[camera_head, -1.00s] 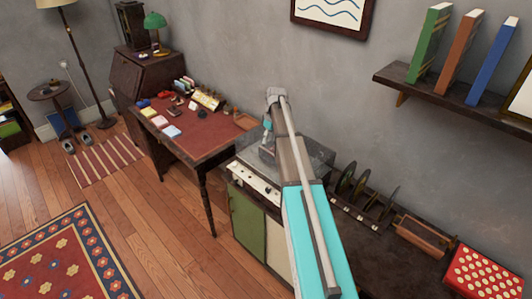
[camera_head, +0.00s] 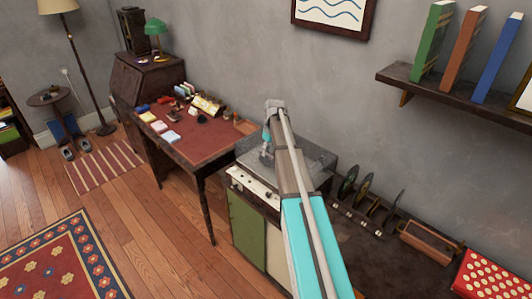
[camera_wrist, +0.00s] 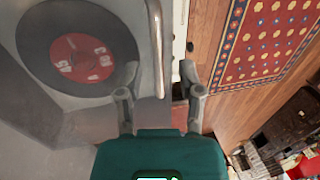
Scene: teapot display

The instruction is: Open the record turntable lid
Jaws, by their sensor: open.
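The record turntable (camera_head: 316,160) stands on the cabinet at the centre of the head view, partly hidden behind my arm. Its see-through lid appears down. In the wrist view a black record with a red label (camera_wrist: 82,58) lies on it at the upper left, seen through the lid. My gripper (camera_wrist: 160,72) is open, one finger on each side of that edge. I cannot tell whether either finger touches it. In the head view my gripper is small and partly hidden at the turntable.
A desk (camera_head: 203,145) with small items stands left of the cabinet (camera_head: 247,222). A rack of discs (camera_head: 366,195) and a red dotted box (camera_head: 487,277) are to the right. A shelf with books (camera_head: 440,91) is on the wall above.

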